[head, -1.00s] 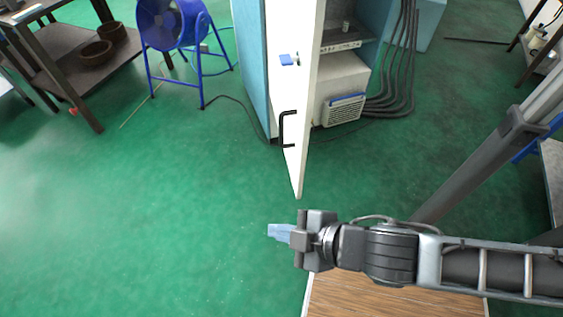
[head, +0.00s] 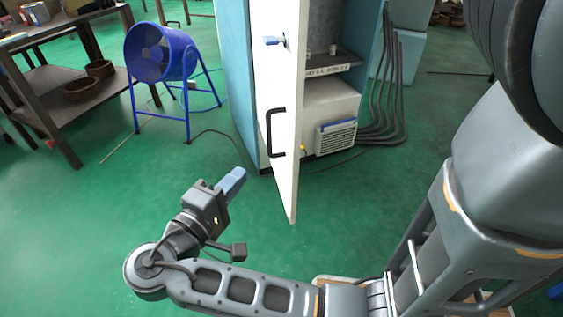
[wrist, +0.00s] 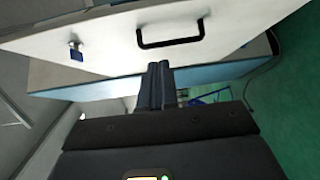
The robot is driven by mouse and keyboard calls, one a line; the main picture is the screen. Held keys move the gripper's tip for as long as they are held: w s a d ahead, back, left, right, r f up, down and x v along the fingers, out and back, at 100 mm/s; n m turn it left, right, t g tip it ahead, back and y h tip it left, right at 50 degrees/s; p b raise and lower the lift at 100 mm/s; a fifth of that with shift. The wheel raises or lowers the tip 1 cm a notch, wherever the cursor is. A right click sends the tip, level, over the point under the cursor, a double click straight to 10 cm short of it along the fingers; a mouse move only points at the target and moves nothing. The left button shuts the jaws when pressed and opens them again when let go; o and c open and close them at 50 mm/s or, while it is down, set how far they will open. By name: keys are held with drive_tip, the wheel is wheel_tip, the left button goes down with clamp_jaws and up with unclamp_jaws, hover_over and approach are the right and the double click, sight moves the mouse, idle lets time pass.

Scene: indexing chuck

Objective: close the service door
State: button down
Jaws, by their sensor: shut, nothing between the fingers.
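The service door (head: 287,160) is a white panel standing open, swung out from the blue cabinet (head: 236,70) and seen nearly edge-on in the head view. It has a black bar handle (head: 271,133) and a latch with a blue tab (head: 272,41). My gripper (head: 235,180) is shut and empty, left of the door's lower part and apart from the handle in the head view. In the wrist view the shut fingers (wrist: 160,82) point toward the door's face (wrist: 115,42), with the handle (wrist: 170,34) just beyond the tips. The gap between them is hard to judge.
Inside the open cabinet is a pale unit with a vent (head: 335,137), with dark hoses (head: 385,100) to its right. A blue fan (head: 160,55) stands at the back left, near a dark shelf table (head: 62,90).

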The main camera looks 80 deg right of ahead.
drive_tip(key=m+g, duration=0.1)
drive_tip(key=b, duration=0.1)
approach(292, 138)
drive_tip(key=d, duration=0.5)
drive_tip(key=shift+s+d, duration=0.15)
drive_tip(key=shift+s, duration=0.35)
drive_tip(key=shift+s+d, duration=0.15)
drive_tip(key=shift+s, duration=0.4)
drive_tip(key=shift+s, duration=0.1)
